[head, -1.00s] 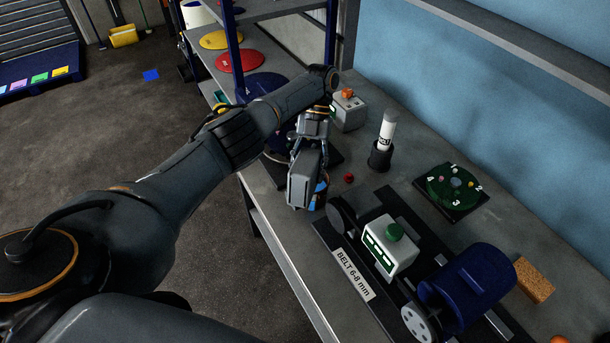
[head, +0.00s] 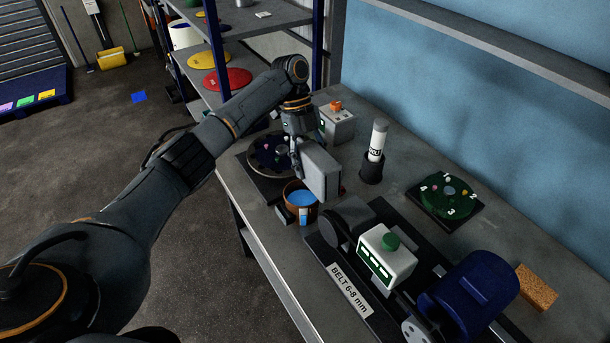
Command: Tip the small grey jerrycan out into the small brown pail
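The small grey jerrycan (head: 321,173) hangs from my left gripper (head: 298,158), which appears shut on its near-left side; the fingertips are partly hidden. The can is tilted a little and is above the bench, at the right rim of the small brown pail. The can covers part of the pail's right side. I cannot see the can's mouth or any stream. My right gripper is not in view.
Close on the right are a belt drive with a grey and green box (head: 386,257) and a blue motor (head: 475,290). A white cylinder (head: 378,140) stands in a dark holder farther back.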

